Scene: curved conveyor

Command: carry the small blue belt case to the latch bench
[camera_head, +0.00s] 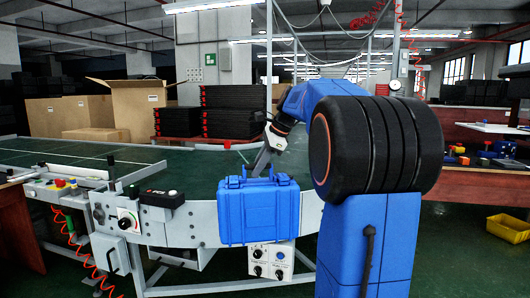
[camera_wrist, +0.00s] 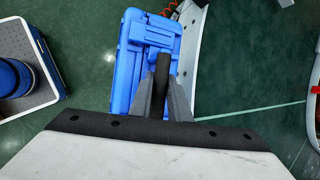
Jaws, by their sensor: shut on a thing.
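The small blue case (camera_head: 258,212) hangs upright from my gripper (camera_head: 262,163) in the head view, in front of the conveyor's near edge. In the wrist view the blue case (camera_wrist: 130,62) lies beyond my gripper (camera_wrist: 162,72), whose two grey fingers are closed around its dark handle. The case appears held clear of the floor in the wrist view. I cannot pick out with certainty which surface is the latch bench; a wooden bench (camera_head: 478,188) with small coloured parts stands at the right.
The curved green conveyor (camera_head: 195,165) with control boxes runs behind the case. A workstation (camera_head: 62,190) with red coiled hoses stands at the left. Cardboard boxes (camera_head: 135,105) and stacked black cases (camera_head: 233,110) are behind. A yellow bin (camera_head: 508,228) sits on the right-hand floor.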

